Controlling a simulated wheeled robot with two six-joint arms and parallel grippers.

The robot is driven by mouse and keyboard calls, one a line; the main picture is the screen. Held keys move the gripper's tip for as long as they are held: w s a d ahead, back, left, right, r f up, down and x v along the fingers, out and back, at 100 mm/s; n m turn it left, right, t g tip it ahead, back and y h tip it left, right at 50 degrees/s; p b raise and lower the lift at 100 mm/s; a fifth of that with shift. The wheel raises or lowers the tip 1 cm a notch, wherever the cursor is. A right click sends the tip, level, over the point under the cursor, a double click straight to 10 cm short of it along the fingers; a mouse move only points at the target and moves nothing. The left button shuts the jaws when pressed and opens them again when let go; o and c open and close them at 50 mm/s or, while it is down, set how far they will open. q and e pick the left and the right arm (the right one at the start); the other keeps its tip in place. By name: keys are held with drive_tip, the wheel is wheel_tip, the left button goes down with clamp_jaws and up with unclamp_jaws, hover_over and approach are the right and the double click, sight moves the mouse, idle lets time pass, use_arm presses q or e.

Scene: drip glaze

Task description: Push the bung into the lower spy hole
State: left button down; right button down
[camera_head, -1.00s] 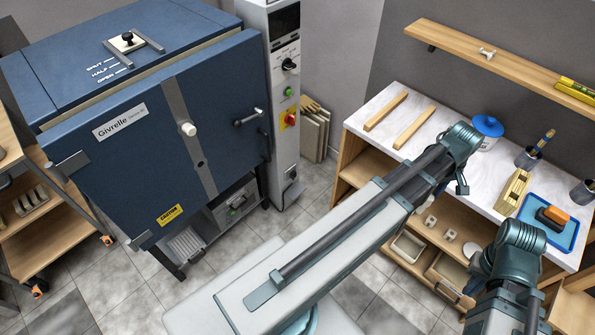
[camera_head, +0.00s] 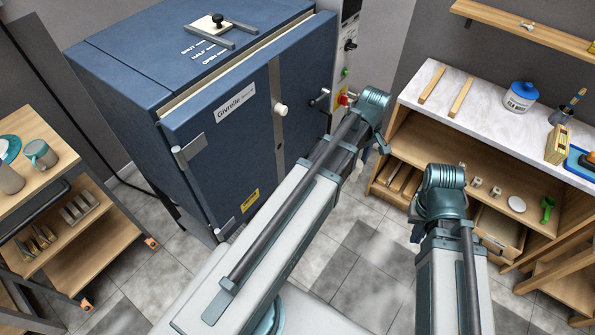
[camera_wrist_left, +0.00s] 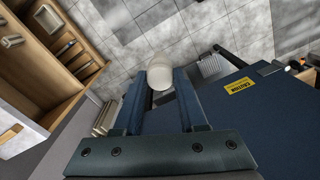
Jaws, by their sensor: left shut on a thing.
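The blue kiln (camera_head: 235,125) stands with its door toward me. A white bung (camera_head: 281,108) sits in the upper part of the door's grey vertical strip. The lower spy hole is not clear in the head view. My left gripper (camera_wrist_left: 160,88) is shut on another pale, rounded bung (camera_wrist_left: 159,72), which sticks out past the fingertips in the left wrist view. In the head view my left wrist is just right of the door, its fingers mostly hidden. My right arm's end (camera_head: 443,190) is in front of the shelf unit; its fingers do not show clearly.
The kiln's control column (camera_head: 347,45) stands behind my left wrist. A workbench (camera_head: 490,115) with a blue-lidded jar (camera_head: 520,96) is on the right. A wooden cart (camera_head: 75,215) with pottery is on the left. Tiled floor (camera_head: 350,265) lies open between.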

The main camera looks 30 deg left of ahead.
use_arm(q)
drive_tip(key=w+a+f+m+t+y+b, duration=0.1)
drive_tip(key=a+f+m+y+b, duration=0.3)
drive_tip(key=a+f+y+b, duration=1)
drive_tip(key=w+f+y+b, duration=0.1)
drive_tip(key=y+b, duration=0.3)
drive_tip(key=b, duration=1.9)
drive_tip(key=shift+f+t, duration=0.3)
drive_tip(key=shift+f, duration=0.1)
drive_tip(key=shift+w+a, duration=0.15)
drive_tip(key=shift+a, duration=2.65)
drive_tip(key=a, duration=0.7)
drive_tip(key=shift+w, duration=0.25)
drive_tip(key=shift+c, duration=2)
unclamp_jaws()
